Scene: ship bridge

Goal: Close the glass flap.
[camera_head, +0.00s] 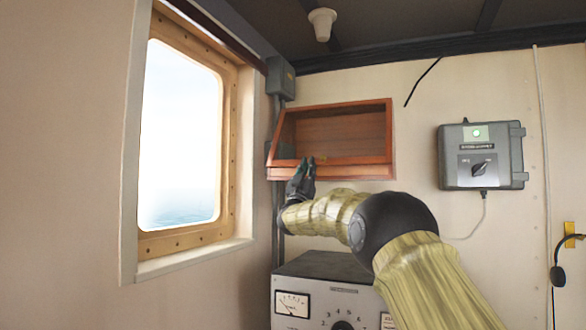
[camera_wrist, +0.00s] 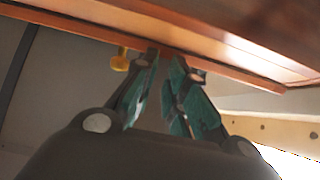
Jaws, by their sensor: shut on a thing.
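The glass flap (camera_head: 350,173) is the wood-framed front of a reddish-brown wall box (camera_head: 338,108). Its lower rail stands level across the front, and its left side slants. I cannot tell exactly how far it stands from the box. My gripper (camera_head: 306,163) is at the left part of the lower rail. In the wrist view, the flap's rail (camera_wrist: 225,62) crosses above my gripper (camera_wrist: 172,66), whose fingers are close together on its edge. The contact spot is partly hidden by the fingertips. A small brass knob (camera_wrist: 121,60) sticks out beside the fingers.
A wood-framed window (camera_head: 230,150) is in the wall at the left. A grey switch box (camera_head: 482,155) hangs at the right. A grey instrument cabinet (camera_head: 325,268) with dials stands below my arm. Bare wall lies between the wooden box and the switch box.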

